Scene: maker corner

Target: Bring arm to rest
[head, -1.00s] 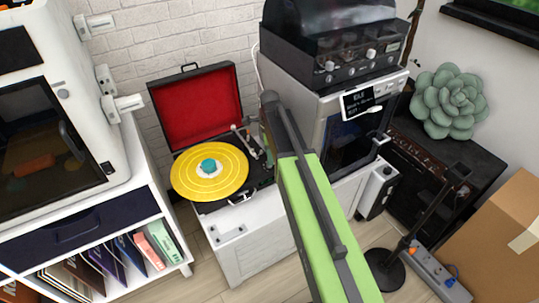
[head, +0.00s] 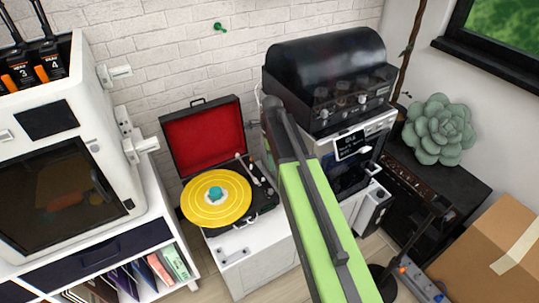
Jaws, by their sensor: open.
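My arm (head: 320,225), a green link with a dark grey rod along it, rises from the bottom of the head view to a dark joint near the middle. My gripper is not visible; no fingertips show. The arm passes in front of the white cabinet and the white machine with the dark hood. No object is seen held.
A red-lined record player (head: 200,135) with a yellow disc (head: 233,200) sits on a white cabinet (head: 262,270) left of my arm. A white enclosed machine (head: 30,130) is at left. The hooded machine (head: 325,75), a succulent (head: 440,130) and a cardboard box (head: 490,255) are at right.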

